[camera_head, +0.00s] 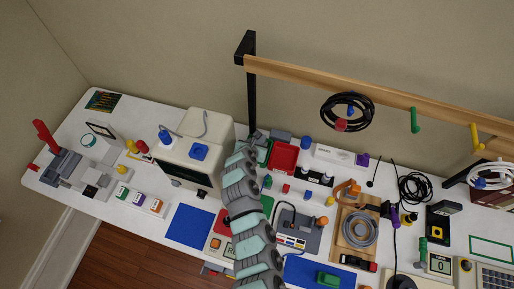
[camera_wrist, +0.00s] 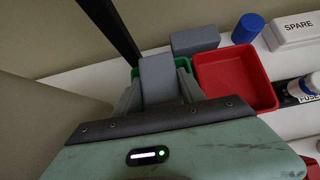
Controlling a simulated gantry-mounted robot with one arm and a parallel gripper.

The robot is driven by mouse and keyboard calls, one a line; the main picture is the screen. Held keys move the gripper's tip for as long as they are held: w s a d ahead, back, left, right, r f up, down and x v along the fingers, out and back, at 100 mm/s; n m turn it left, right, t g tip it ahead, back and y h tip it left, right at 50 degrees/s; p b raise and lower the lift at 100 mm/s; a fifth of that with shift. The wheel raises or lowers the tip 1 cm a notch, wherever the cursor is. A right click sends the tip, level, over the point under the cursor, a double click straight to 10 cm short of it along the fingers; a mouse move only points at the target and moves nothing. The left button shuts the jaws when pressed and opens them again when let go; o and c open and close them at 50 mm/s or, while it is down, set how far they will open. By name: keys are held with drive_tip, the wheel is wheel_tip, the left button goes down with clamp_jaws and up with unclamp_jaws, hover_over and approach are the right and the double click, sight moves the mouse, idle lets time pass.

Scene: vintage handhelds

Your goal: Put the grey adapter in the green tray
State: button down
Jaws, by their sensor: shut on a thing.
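My gripper (camera_wrist: 158,92) is shut on a grey block, the grey adapter (camera_wrist: 157,76), whose upper part shows between the fingers. The green tray (camera_wrist: 183,62) lies under and behind the held adapter. Only parts of its green rim show, and I cannot tell whether the adapter touches its floor. In the head view the green tray (camera_head: 264,154) is partly covered by my arm, with my gripper (camera_head: 252,143) at its left side.
A red tray (camera_wrist: 235,75) stands directly right of the green one. Another grey block (camera_wrist: 195,40) is behind the trays, beside a blue cylinder (camera_wrist: 248,28). A white SPARE box (camera_wrist: 292,30) is farther right. A black post (camera_wrist: 112,28) rises close at the left.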

drive_tip(key=shift+f, duration=1.65)
drive_tip(key=shift+f, duration=0.1)
drive_tip(key=c, duration=1)
unclamp_jaws()
drive_tip(key=shift+o, duration=0.2)
drive_tip(key=shift+r, duration=0.3)
drive_tip(key=v, duration=1.1)
drive_tip(key=shift+s+r, duration=0.15)
drive_tip(key=shift+s, duration=0.2)
drive_tip(key=shift+a, duration=0.15)
